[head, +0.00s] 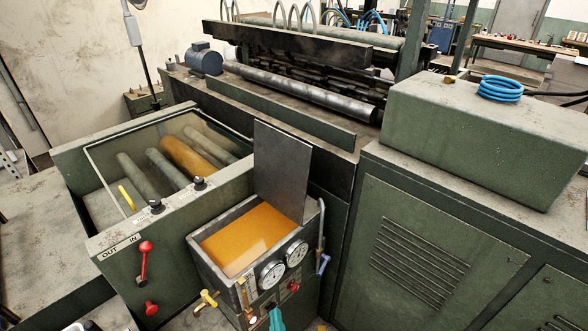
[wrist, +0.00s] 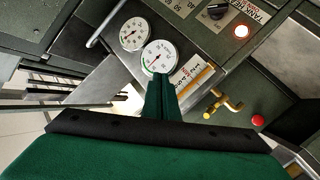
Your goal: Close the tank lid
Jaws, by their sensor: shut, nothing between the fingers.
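The tank (head: 205,262) stands open in the head view, with orange liquid (head: 245,238) inside. Its lid (head: 282,168), a dark grey flat plate, stands raised and nearly upright at the tank's back edge. The lid cannot be made out in the wrist view.
A red-knobbed lever (head: 145,262) is to the left. A glass-covered bay of rollers (head: 185,157) adjoins it. A green cabinet (head: 420,255) stands at the right.

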